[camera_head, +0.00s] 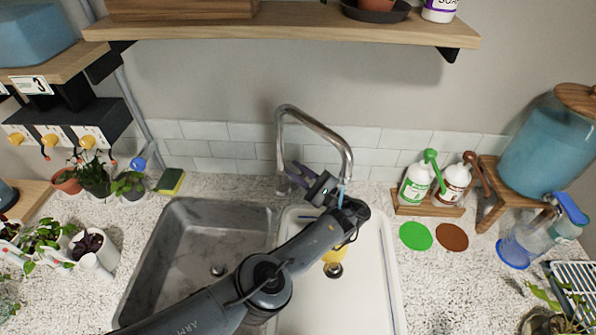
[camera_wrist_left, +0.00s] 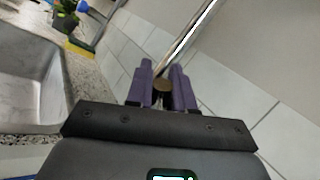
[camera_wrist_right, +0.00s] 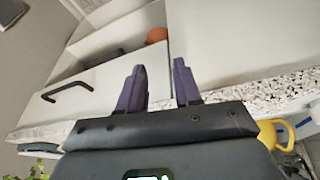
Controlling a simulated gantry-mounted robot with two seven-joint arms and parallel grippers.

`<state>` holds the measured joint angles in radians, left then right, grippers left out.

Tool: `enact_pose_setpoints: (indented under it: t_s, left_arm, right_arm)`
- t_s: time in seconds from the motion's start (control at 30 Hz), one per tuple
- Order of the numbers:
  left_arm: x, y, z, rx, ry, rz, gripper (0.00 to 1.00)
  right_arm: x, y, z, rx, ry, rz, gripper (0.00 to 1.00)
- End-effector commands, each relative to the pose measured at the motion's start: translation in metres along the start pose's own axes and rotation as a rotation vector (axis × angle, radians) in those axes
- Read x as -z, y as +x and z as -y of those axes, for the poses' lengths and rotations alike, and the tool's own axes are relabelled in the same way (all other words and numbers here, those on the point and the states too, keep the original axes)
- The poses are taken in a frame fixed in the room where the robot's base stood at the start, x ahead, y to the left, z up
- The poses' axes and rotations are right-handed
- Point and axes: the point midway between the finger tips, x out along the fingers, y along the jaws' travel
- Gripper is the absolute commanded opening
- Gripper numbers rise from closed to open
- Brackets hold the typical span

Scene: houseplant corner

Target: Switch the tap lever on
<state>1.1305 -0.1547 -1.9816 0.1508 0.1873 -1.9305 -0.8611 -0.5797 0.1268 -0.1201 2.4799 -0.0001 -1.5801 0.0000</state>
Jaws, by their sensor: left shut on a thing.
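The chrome tap (camera_head: 318,125) stands behind the two sink basins, its spout arching forward and right. My left gripper (camera_head: 298,175) reaches over the basins to the tap's base, its purple fingers beside the upright. In the left wrist view, the tap lever (camera_wrist_left: 162,85) shows as a small round brownish end between the fingers, which are shut on it. The tap's upright (camera_wrist_left: 190,35) rises just beyond. A thin pale blue streak shows under the spout, partly behind my wrist; I cannot tell if it is water. My right gripper (camera_wrist_right: 160,88) is open and empty, outside the head view.
A grey basin (camera_head: 185,250) lies left, a white basin (camera_head: 365,290) right with a yellow item (camera_head: 335,257) partly behind my arm. A sponge (camera_head: 170,181) and potted plants are left; soap bottles (camera_head: 415,185) and a water dispenser (camera_head: 545,145) right. A shelf (camera_head: 280,27) hangs above.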

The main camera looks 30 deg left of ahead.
Motion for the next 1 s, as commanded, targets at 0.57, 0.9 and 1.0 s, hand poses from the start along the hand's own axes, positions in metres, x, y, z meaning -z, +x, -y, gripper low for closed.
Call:
enact_pose_setpoints:
  t_s: [0.57, 0.9, 1.0]
  left_arm:
    - [0.001, -0.002, 0.0, 0.0, 0.0, -0.001, 0.28]
    - [0.006, -0.046, -0.003, 0.0, -0.001, -0.003, 0.28]
    - [0.005, -0.063, -0.002, 0.001, -0.002, -0.003, 0.28]
  right_arm:
    - [0.0, 0.002, 0.002, 0.006, 0.008, -0.001, 0.34]
    - [-0.01, 0.034, 0.004, 0.008, 0.01, -0.002, 0.34]
    - [-0.015, 0.048, 0.004, 0.008, 0.01, -0.001, 0.34]
